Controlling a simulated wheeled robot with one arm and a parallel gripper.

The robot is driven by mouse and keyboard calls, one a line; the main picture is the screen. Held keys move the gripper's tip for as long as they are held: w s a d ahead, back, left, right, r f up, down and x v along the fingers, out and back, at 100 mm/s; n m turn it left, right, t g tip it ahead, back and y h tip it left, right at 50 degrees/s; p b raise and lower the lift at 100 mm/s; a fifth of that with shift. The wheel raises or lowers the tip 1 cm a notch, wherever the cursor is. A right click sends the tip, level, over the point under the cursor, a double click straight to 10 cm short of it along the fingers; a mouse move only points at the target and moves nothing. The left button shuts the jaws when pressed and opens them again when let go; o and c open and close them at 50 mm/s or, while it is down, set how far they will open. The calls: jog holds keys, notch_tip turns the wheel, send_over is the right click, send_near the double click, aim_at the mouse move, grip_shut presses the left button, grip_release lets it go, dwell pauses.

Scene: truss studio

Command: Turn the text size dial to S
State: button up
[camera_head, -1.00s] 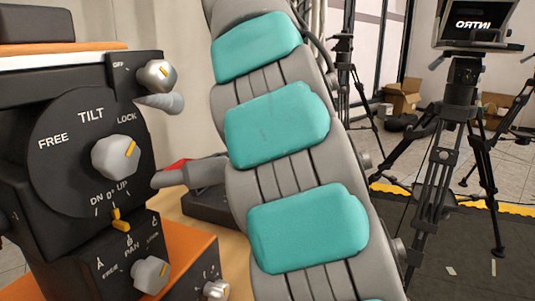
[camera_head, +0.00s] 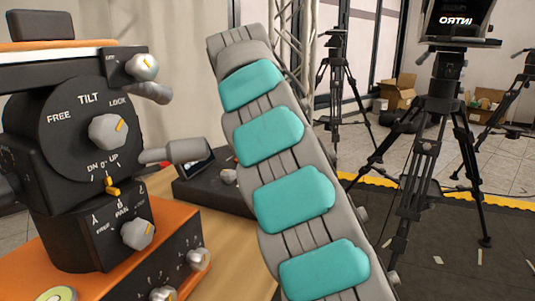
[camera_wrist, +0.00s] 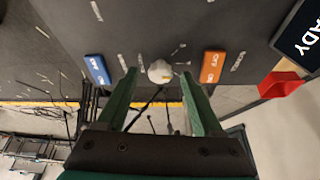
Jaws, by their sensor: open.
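In the wrist view, a pale round knob (camera_wrist: 160,71) with a yellow pointer mark sits on a dark panel (camera_wrist: 175,25). Small light marks lie around it, too small to read, so I cannot confirm its label or setting. My gripper (camera_wrist: 160,76) is open, its two green fingers on either side of the knob with a gap visible on both sides. I cannot tell how far above the panel the fingertips are. In the head view, my arm hides the gripper; a dark box (camera_head: 205,190) with a small screen and a knob (camera_head: 228,176) shows beside it.
A blue button (camera_wrist: 97,69) and an orange button (camera_wrist: 212,67) flank the knob. A red part (camera_wrist: 281,84) and a READY screen (camera_wrist: 303,35) are at right. The tilt-and-pan unit (camera_head: 75,130) stands left, with its handle near my arm. Tripods (camera_head: 440,120) stand behind.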

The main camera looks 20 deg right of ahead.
jog(key=shift+f, duration=0.1)
jog(key=shift+c, duration=0.3)
grip_shut()
